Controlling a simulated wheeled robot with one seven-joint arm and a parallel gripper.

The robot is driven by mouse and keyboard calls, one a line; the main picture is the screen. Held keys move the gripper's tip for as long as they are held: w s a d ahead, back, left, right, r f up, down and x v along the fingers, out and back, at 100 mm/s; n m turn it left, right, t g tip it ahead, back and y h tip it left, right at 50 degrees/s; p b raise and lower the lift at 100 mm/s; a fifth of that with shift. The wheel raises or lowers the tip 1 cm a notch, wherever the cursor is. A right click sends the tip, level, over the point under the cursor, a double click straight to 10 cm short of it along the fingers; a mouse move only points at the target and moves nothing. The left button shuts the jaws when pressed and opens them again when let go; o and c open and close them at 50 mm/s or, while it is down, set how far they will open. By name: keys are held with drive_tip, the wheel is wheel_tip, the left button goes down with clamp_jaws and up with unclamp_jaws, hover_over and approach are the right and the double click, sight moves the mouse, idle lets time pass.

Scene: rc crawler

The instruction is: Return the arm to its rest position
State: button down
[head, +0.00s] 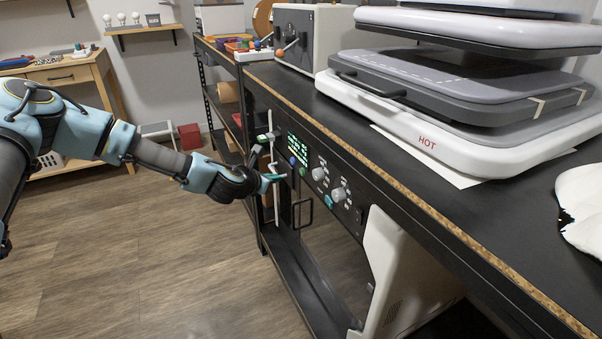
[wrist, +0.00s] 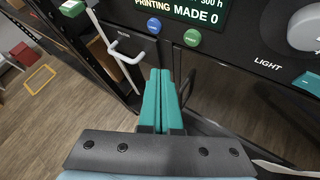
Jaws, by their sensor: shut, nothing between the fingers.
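My light blue arm reaches in from the left in the head view. My gripper (head: 272,177) is in front of the dark control panel (head: 330,183) under the workbench edge. In the wrist view my gripper (wrist: 162,88) shows two teal fingers side by side, shut and empty. The fingertips point toward the panel, below its blue button (wrist: 154,26) and green button (wrist: 193,37). Whether they touch the panel cannot be told.
A white handle (wrist: 126,52) and a pale post stand just left of the fingers in the wrist view. The workbench (head: 420,205) bears a heat press marked HOT (head: 428,142). A wooden desk (head: 75,75) stands at the back left. Open wood floor (head: 120,250) lies below my arm.

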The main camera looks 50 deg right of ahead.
idle(0.7)
drive_tip(key=w+a+r+m+y+p, duration=0.25)
drive_tip(key=a+r+m, duration=0.2)
drive_tip(key=a, duration=0.65)
drive_tip(key=w+a+r+m+y+p, duration=0.2)
drive_tip(key=a+r+m+y, duration=0.3)
drive_tip(key=a, duration=0.6)
drive_tip(key=w+a+r+m+y+p, duration=0.1)
drive_tip(key=w+a+r+m+p, duration=0.15)
drive_tip(key=a+m, duration=0.65)
drive_tip(key=s+a+r+y+p, duration=0.1)
drive_tip(key=s+a+r, duration=0.2)
drive_tip(key=a, duration=0.5)
drive_tip(key=s+a+r+m+g+y+p, duration=0.1)
drive_tip(key=s+a+r, duration=0.2)
drive_tip(key=a+r, duration=0.3)
drive_tip(key=s+a+r+y+p, duration=0.1)
drive_tip(key=s+a+r, duration=0.2)
drive_tip(key=a, duration=0.9)
wheel_tip(320, 180, up, 2)
drive_tip(key=shift+s+g+p, duration=0.3)
drive_tip(key=shift+g, duration=0.1)
